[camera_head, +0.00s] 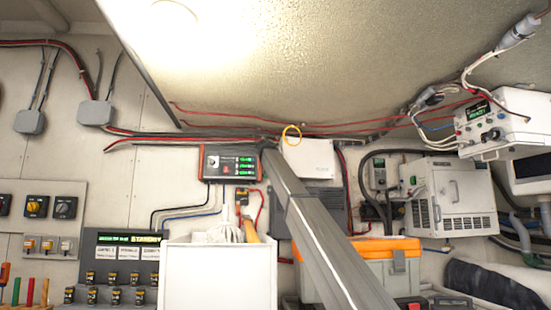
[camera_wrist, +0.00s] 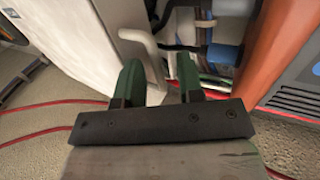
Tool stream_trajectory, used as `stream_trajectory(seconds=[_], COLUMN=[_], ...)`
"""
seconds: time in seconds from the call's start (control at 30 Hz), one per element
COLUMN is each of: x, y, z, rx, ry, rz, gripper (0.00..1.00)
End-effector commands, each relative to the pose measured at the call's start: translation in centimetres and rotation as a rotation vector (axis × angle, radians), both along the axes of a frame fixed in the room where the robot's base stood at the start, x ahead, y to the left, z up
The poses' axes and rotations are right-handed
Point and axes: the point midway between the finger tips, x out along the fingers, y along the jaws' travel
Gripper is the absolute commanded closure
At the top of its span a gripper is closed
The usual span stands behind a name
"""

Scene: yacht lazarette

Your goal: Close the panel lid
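My gripper (camera_wrist: 160,72) shows in the wrist view with two green fingers apart and a gap between them. A white panel (camera_wrist: 75,45), which may be the lid, is at upper left there. A white curved handle (camera_wrist: 143,40) stands off it, close to the fingertips; I cannot tell whether they touch. To its right is a recess with dark, white and blue parts (camera_wrist: 222,53). In the head view, a small white box (camera_head: 312,160) is on the wall just right of my arm's far end. My arm hides the fingers there.
An orange-framed device (camera_head: 230,161) is left of my arm's end; an orange wall (camera_wrist: 275,45) is right of the fingers. Red cables (camera_head: 235,117) run along the ceiling edge. A white bin (camera_head: 220,275) and an orange-lidded case (camera_head: 385,246) stand below.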

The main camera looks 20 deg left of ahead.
Motion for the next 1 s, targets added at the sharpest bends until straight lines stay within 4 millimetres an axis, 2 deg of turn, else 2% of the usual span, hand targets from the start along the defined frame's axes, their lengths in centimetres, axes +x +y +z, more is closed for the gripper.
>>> stream_trajectory(seconds=[0.27, 0.7, 0.83, 1.0], x=[-2.0, -9.6, -10.7, -10.9], y=[-0.1, -0.1, 0.0, 0.0], z=[-0.1, -0.2, -0.1, 0.0], rx=[0.001, 0.000, -0.001, -0.001], ry=[-0.001, 0.000, 0.000, 0.000], rz=[0.001, 0.001, 0.000, 0.000], gripper=[0.65, 0.65, 0.65, 0.65])
